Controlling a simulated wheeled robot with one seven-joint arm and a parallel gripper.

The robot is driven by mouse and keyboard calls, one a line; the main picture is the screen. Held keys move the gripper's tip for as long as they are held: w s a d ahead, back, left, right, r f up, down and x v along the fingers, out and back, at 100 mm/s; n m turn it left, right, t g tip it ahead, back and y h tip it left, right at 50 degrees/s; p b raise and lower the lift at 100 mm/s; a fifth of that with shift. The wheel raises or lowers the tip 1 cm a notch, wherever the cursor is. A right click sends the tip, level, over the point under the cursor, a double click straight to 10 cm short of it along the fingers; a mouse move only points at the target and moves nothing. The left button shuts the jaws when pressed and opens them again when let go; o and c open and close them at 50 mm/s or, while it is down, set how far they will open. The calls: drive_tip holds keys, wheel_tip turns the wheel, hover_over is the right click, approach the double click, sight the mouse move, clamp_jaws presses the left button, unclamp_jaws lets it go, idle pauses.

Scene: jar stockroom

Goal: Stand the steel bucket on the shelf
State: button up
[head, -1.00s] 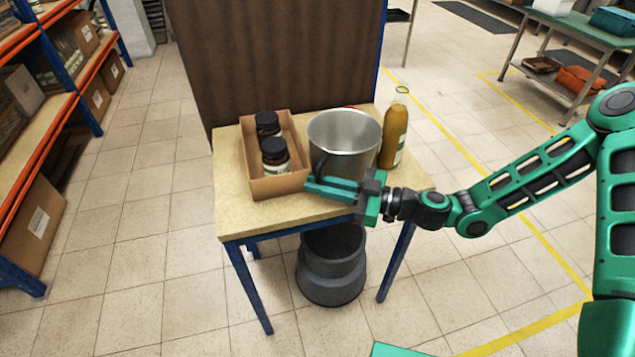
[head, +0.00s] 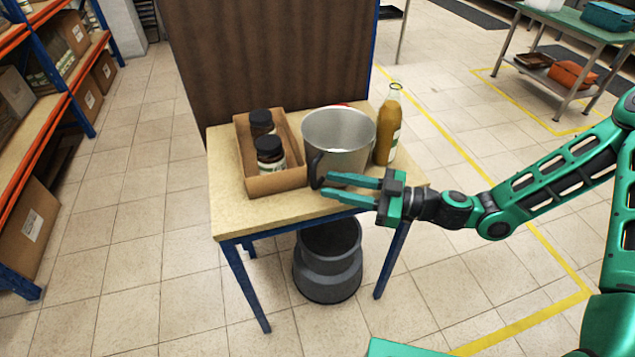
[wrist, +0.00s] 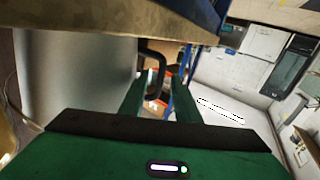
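The steel bucket (head: 339,135) stands upright on a small wooden-topped table (head: 240,212). Its dark handle (head: 315,170) faces the front left; it also shows in the wrist view (wrist: 152,58). My gripper (head: 326,184) is open at the bucket's front, its fingers pointing left with the tips near the lower handle. In the wrist view the handle shows between the two fingers (wrist: 160,92), and the bucket's wall (wrist: 80,85) fills the left. I cannot tell whether the fingers touch it. An orange and blue shelf rack (head: 60,118) stands at the far left.
Left of the bucket is an open cardboard box (head: 277,183) with dark-lidded jars (head: 269,153). A bottle of amber liquid (head: 388,128) stands close on the right. A brown panel (head: 275,55) rises behind. A grey step stool (head: 328,275) is under the table. Floor left of the table is clear.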

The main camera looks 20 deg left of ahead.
drive_tip(key=shift+d, duration=2.65)
drive_tip(key=s+d+f+m+g+h, duration=0.1)
drive_tip(key=s+d+f+m+h, duration=0.35)
drive_tip(key=d, duration=0.75)
drive_tip(key=s+d+f+m+g+h, duration=0.1)
drive_tip(key=d+f+m+h, duration=0.1)
drive_tip(key=d+h, duration=0.75)
drive_tip(key=s+d+r+m+h, duration=0.1)
drive_tip(key=s+d+r+m, duration=0.2)
drive_tip(key=d, duration=0.4)
drive_tip(key=s+d+r+m+h, duration=0.1)
drive_tip(key=s+d+r+m, duration=0.2)
drive_tip(key=d+r+m, duration=0.3)
drive_tip(key=s+d+r+m+t+h, duration=0.1)
drive_tip(key=s+d+r+m, duration=0.2)
drive_tip(key=d, duration=0.5)
wheel_tip(320, 180, up, 2)
drive_tip(key=shift+s+r+m+h, duration=0.15)
drive_tip(key=shift+m+h, duration=0.25)
drive_tip(key=shift+m, duration=0.35)
drive_tip(key=s+r+m, duration=0.1)
drive_tip(key=s, duration=0.1)
drive_tip(key=s+d+r+m, duration=0.1)
drive_tip(key=s+m, duration=0.1)
drive_tip(key=s+r+m, duration=0.1)
drive_tip(key=s+m, duration=0.1)
drive_tip(key=shift+d+r, duration=0.1)
drive_tip(key=shift+d, duration=0.3)
drive_tip(key=shift+c, duration=1.1)
